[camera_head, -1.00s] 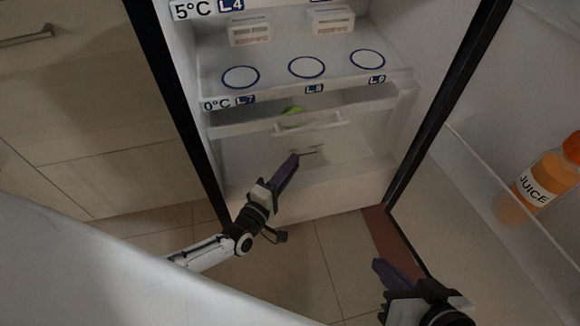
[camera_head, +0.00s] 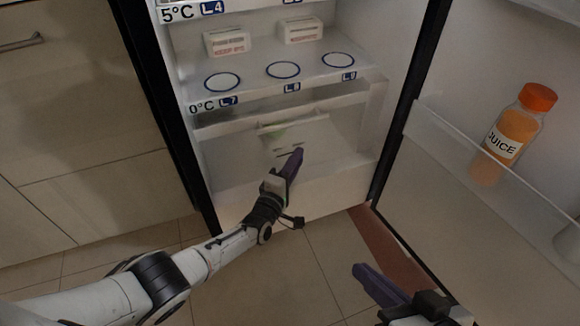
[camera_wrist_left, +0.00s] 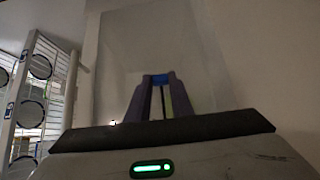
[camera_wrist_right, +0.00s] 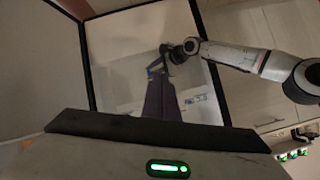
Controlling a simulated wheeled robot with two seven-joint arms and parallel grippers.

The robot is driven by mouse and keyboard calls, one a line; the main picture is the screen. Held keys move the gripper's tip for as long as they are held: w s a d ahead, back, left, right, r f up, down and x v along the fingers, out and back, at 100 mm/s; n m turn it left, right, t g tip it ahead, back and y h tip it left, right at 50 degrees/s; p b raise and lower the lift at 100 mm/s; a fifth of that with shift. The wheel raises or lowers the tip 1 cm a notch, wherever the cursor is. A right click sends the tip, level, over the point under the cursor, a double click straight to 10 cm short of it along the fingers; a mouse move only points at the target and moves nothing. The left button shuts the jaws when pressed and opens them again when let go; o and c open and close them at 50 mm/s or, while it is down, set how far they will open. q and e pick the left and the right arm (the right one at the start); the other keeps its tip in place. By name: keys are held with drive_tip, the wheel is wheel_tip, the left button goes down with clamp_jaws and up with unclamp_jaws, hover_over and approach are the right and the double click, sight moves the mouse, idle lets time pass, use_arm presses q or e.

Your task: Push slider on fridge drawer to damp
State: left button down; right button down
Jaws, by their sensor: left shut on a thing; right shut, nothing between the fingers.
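The fridge drawer (camera_head: 345,145) is a pale, translucent-fronted drawer at the bottom of the fridge, with a handle (camera_head: 292,122) across its upper front. A thin dark slot (camera_head: 285,151) shows on its front below the handle. My left gripper (camera_head: 297,153) has its purple fingers at the right part of this slot. In the left wrist view its fingers are shut on a small blue piece (camera_wrist_left: 160,79), apparently the slider. The slider and its marking are too small to read. My right gripper (camera_head: 360,270) is shut and empty, low and right, away from the drawer.
The fridge door with an orange juice bottle (camera_head: 515,135) in its shelf stands open at the right. Two white boxes (camera_head: 227,42) (camera_head: 300,30) stand on the shelf above the drawer. Dark fridge frame edges flank the left arm. Cabinets are at the left.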

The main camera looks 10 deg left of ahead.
use_arm(q)
drive_tip(key=shift+w+d, duration=0.1)
drive_tip(key=shift+d, duration=0.1)
drive_tip(key=c, duration=1.6)
unclamp_jaws()
drive_tip(key=shift+o, duration=0.2)
use_arm(e)
drive_tip(key=shift+f, duration=0.1)
